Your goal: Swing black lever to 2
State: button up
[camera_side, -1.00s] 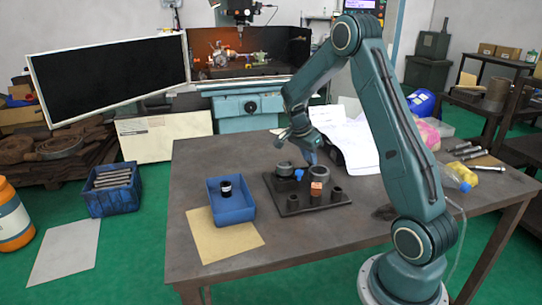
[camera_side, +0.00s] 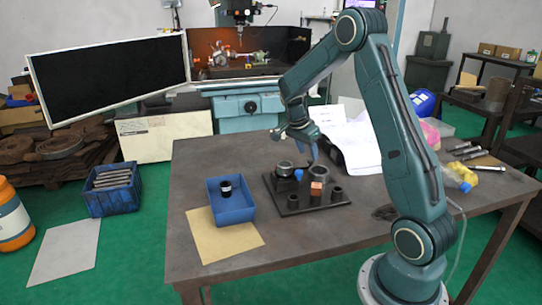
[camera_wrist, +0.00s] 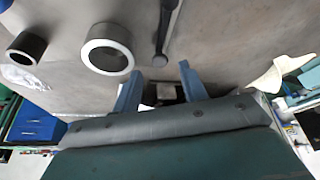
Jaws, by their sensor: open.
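A dark lever (camera_wrist: 163,32) with a rounded end shows at the top middle of the wrist view, ahead of my fingers and apart from them. In the side view I cannot clearly separate the lever from my gripper. My gripper (camera_wrist: 160,88) is open, with its two blue-grey fingers spread, and no lever is between them. In the side view my gripper (camera_side: 306,146) hangs over the back of the black base plate (camera_side: 270,182). A round ring-shaped fixture (camera_side: 319,173) stands on the plate; I cannot read any position numbers.
The plate also carries a copper-coloured block (camera_side: 317,188), a small blue piece (camera_side: 298,174), a second round part (camera_side: 284,168) and dark posts (camera_side: 337,193). A blue tray (camera_side: 232,208) holding a black cylinder (camera_side: 226,189) is left of it. White paper (camera_side: 355,150) lies behind right.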

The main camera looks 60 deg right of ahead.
jog(key=v, duration=1.1)
jog(key=s+a+r+n+t+y, duration=0.1)
jog(key=s+a+r+n+t, duration=0.15)
jog(key=a+r+n, duration=0.4)
jog(key=s+a+r+n+t, duration=0.15)
jog(key=s+a+n, duration=0.25)
jog(key=a, duration=0.5)
jog(key=s+a+f+n+t+y, duration=0.3)
jog(key=s+a+n, duration=0.8)
jog(key=s+a, duration=0.1)
jog(key=shift+a, duration=0.25)
